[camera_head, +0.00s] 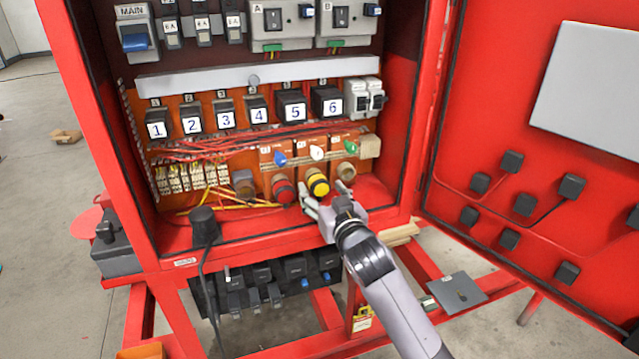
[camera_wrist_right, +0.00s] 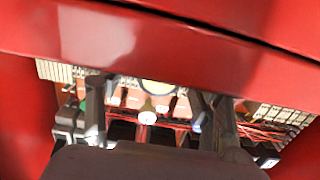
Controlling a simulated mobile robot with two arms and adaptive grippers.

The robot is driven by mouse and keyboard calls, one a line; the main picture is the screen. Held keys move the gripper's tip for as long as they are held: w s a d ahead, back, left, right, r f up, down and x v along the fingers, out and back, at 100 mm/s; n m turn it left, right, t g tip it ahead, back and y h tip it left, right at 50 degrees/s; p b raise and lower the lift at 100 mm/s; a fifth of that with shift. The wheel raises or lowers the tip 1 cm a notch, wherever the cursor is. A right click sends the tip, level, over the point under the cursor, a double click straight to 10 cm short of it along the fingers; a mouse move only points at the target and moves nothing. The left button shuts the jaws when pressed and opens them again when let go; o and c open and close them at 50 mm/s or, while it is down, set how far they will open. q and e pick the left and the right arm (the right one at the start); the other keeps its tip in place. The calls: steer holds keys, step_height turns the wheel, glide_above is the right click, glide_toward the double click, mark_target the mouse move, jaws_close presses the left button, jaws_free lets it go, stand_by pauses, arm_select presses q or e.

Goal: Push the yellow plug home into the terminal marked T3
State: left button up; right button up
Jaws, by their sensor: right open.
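The yellow plug (camera_head: 318,182) is in the row of round connectors low in the red cabinet, right of a red plug (camera_head: 283,188). My right gripper (camera_head: 323,194) is open just in front of and below the yellow plug, with a finger toward each side. Its fingers (camera_wrist_right: 150,118) show apart in the right wrist view. I cannot tell whether they touch the plug or how deep it sits. No T3 mark is readable. My left gripper is out of view.
A grey connector (camera_head: 243,183) and a tan connector (camera_head: 346,172) flank the coloured plugs. Blue and white levers (camera_head: 317,153) sit above. Yellow wires (camera_head: 232,200) lie at the left. The red cabinet sill (camera_head: 270,231) runs below; the open door (camera_head: 530,190) stands right.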

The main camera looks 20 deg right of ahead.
steer(key=shift+w, duration=1.25)
steer(key=c, duration=1.2)
steer(key=shift+c, duration=0.2)
steer(key=shift+s, duration=0.15)
steer(key=shift+s+f+p, duration=0.1)
steer(key=shift+s+p, duration=0.95)
steer(key=shift+s, duration=1.1)
steer(key=shift+d, duration=0.15)
